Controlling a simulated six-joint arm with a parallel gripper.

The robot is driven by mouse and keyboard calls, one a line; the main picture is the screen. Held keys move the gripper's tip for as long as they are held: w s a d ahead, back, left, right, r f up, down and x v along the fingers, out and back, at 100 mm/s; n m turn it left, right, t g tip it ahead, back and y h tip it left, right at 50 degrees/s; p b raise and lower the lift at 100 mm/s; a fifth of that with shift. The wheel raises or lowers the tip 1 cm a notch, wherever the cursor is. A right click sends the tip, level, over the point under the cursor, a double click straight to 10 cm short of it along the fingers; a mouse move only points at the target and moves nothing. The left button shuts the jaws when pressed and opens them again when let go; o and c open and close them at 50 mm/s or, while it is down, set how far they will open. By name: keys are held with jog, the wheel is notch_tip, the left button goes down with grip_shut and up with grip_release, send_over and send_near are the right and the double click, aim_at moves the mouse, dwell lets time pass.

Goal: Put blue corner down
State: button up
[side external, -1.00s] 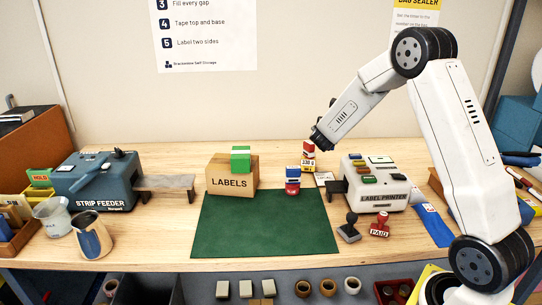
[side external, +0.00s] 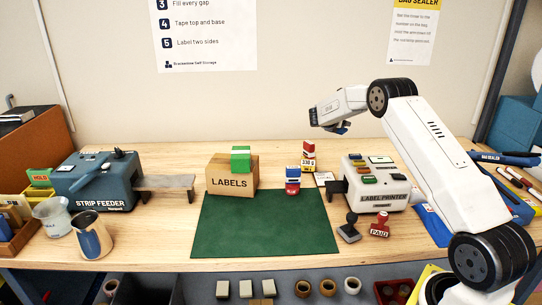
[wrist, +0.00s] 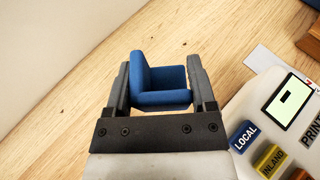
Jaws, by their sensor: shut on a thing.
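The blue corner (wrist: 165,97), an L-shaped blue piece with upright walls, sits between the two dark fingers of my gripper (wrist: 157,80) in the wrist view. The fingers are shut on its two sides. In the side view my gripper (side external: 341,128) is up above the back of the bench, behind the label printer, and the blue corner is barely visible there. Bare wood lies beneath the piece in the wrist view.
The label printer (side external: 381,193) stands below to the right. A LABELS carton (side external: 231,181) sits by the green mat (side external: 265,228), which is mostly clear. The strip feeder (side external: 95,180) is far left.

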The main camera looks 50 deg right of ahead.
aim_at(342, 134)
jog(key=shift+m+g, duration=0.4)
jog(key=shift+g, duration=0.1)
jog(key=d+f, duration=0.1)
jog(key=f, duration=0.2)
jog(key=d+f, duration=0.1)
jog(key=f, duration=0.1)
jog(key=shift+d+f, duration=0.3)
jog(key=shift+f, duration=0.05)
jog(key=shift+f, duration=0.15)
jog(key=shift+f, duration=4.85)
jog(key=shift+f, duration=0.1)
jog(key=o, duration=1.1)
